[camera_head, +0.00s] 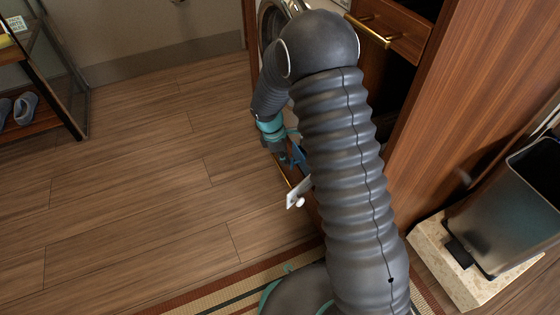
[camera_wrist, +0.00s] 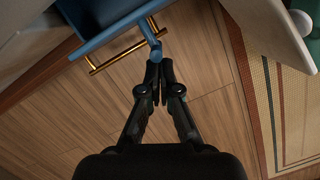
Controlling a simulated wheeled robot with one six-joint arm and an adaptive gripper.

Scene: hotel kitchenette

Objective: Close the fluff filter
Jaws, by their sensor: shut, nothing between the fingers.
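A blue part (camera_wrist: 112,18) that looks like the fluff filter shows at the top of the wrist view, with a narrow blue stem (camera_wrist: 151,34) towards my gripper. In the head view the blue part (camera_head: 299,155) shows beside my arm, partly hidden by it. A pale panel with a white knob (camera_head: 297,195) sticks out nearby; a pale panel (camera_wrist: 269,20) with a round knob also shows at the wrist view's upper right. My gripper (camera_wrist: 158,74) is shut and empty. Its fingertips are just below the stem's end; I cannot tell whether they touch.
A gold bar handle (camera_wrist: 118,55) lies close to the blue part. The round machine door (camera_head: 268,22) is behind my arm. A bin (camera_head: 515,205) on a stone base stands at right, and a striped rug (camera_head: 215,292) lies in front. The wooden floor (camera_head: 140,170) at left is clear.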

